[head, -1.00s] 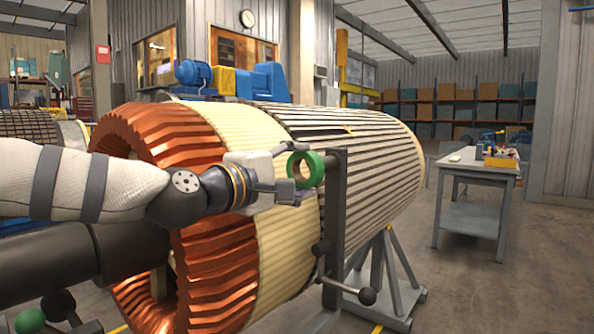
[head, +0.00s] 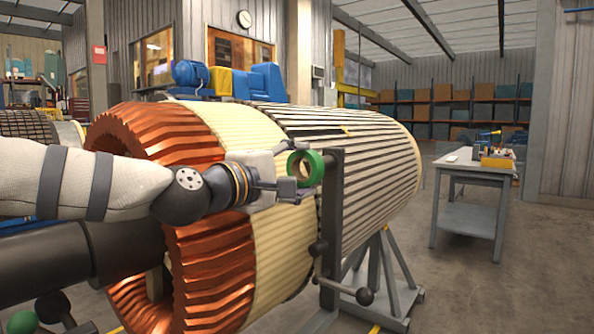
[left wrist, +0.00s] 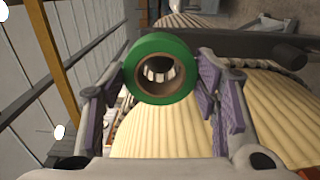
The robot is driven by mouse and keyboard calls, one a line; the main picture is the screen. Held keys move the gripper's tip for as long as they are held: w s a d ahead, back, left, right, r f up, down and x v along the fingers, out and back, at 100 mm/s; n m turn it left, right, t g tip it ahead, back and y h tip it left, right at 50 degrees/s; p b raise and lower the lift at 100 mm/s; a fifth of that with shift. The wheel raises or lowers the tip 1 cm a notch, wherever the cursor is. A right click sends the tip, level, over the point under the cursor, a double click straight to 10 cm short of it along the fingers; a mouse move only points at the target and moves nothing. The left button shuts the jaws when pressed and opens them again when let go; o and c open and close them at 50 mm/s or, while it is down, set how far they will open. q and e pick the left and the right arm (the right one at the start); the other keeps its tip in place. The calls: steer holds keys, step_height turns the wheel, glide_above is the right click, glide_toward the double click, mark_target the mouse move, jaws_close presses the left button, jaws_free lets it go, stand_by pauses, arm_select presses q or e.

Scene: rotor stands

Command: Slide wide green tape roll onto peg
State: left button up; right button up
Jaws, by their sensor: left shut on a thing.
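The wide green tape roll (head: 319,167) is held by my left gripper (head: 298,188), just left of the top of a dark upright post (head: 332,215) in the head view. In the left wrist view the roll (left wrist: 160,41) sits between the purple-padded fingers, its brown-rimmed hole facing the camera. A dark bar (left wrist: 235,43) runs behind it to the right, with a short round stub (left wrist: 290,55) near its right end. The stub may be the peg; I cannot be sure. My right gripper is out of view.
The large rotor with copper end (head: 130,130) and ribbed body (head: 360,180) lies behind the roll. A lever with a black knob (head: 364,296) sticks out low on the post. A grey workbench (head: 470,168) stands at right on open floor.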

arm_select(q)
steer(key=shift+w+d, duration=0.1)
steer(key=shift+w, duration=0.1)
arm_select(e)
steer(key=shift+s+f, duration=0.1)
arm_select(q)
steer(key=shift+w+d, duration=0.25)
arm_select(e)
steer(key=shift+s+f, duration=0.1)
arm_select(q)
steer(key=shift+w, duration=0.1)
steer(key=shift+b+x, duration=0.55)
steer(key=shift+x, duration=0.9)
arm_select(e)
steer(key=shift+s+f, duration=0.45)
arm_select(q)
steer(key=shift+w+d, duration=0.1)
steer(key=shift+w+d, duration=0.45)
steer(key=shift+w, duration=0.15)
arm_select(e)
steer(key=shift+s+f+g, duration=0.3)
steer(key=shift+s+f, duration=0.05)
arm_select(q)
steer(key=shift+w+d+b, duration=0.1)
steer(key=shift+w+b, duration=0.05)
steer(key=shift+b, duration=0.15)
steer(key=o, duration=1.2)
steer(key=shift+c, duration=0.2)
